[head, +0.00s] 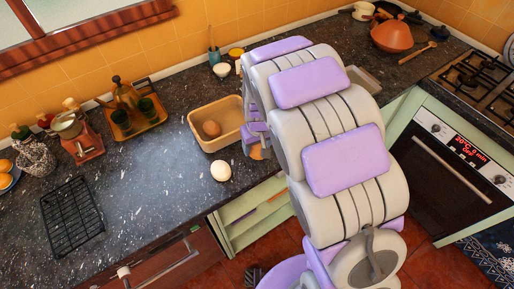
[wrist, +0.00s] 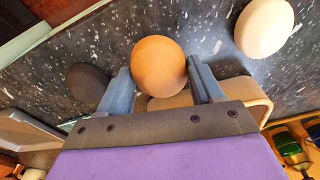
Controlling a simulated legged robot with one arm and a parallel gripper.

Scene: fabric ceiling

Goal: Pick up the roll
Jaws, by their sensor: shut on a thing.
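A round brown roll (wrist: 159,66) sits between the two fingers of my gripper (wrist: 160,88) in the wrist view, which are shut on it. In the head view my arm hides most of my gripper (head: 254,138), and a small part of the held roll (head: 257,152) shows beneath it. The held roll is to the right of the tan box, over the dark counter. A dark round patch, perhaps its shadow, lies to its left in the wrist view.
A tan box (head: 229,109) holds another brown round item (head: 211,129). A pale egg-shaped item (head: 220,171) lies on the counter (head: 150,200) in front. A tray with a teapot (head: 126,97) and a black rack (head: 71,217) stand left. The middle counter is clear.

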